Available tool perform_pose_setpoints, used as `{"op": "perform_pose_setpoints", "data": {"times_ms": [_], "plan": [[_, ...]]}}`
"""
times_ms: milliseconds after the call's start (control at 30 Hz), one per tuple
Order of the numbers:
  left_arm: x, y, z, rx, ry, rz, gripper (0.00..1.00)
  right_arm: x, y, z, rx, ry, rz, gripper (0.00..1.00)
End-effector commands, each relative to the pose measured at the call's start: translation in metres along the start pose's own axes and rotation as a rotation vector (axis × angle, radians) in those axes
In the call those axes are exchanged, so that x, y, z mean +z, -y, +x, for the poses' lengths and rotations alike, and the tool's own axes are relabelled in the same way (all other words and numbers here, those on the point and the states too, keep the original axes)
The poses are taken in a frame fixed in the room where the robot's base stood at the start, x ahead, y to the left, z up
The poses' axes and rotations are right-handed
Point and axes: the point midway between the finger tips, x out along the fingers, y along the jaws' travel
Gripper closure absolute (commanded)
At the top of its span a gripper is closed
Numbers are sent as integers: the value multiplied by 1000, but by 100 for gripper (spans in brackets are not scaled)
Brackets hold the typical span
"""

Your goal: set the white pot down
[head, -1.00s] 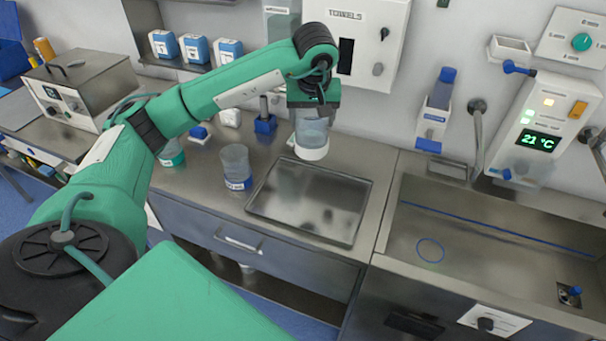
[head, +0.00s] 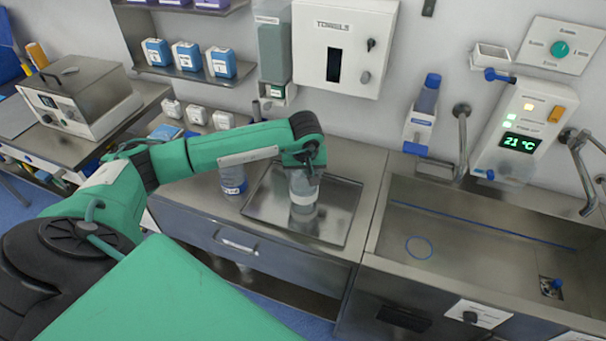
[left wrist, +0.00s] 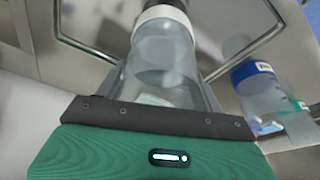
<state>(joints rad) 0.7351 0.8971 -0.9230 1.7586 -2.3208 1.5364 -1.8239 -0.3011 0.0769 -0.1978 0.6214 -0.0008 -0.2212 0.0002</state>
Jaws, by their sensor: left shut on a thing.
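The white pot (head: 302,198), a clear cylinder with a white band at its lower end, is upright over the metal tray (head: 336,227) in the head view. My left gripper (head: 303,166) is shut on its upper part from above. The pot also shows in the left wrist view (left wrist: 160,65), with its white end (left wrist: 163,15) at the top of the picture. Its lower end is at or close above the tray; I cannot tell whether it touches. My right gripper is not in view.
A sink (head: 470,240) lies to the right. A towel dispenser (head: 343,48) and a soap dispenser (head: 274,50) hang on the wall. The tray's right side is clear.

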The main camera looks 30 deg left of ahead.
Motion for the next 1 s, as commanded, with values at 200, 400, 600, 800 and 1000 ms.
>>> {"op": "perform_pose_setpoints", "data": {"times_ms": [200,400,600,800,1000], "plan": [[6,0,21,0,1,0,59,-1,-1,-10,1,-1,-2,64],[6,0,22,0,-1,0,59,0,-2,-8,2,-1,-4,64],[7,0,26,0,-1,0,59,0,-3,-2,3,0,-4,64],[7,0,25,0,0,-1,10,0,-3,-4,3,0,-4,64],[7,0,24,0,0,-1,10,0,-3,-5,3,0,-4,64]]}}
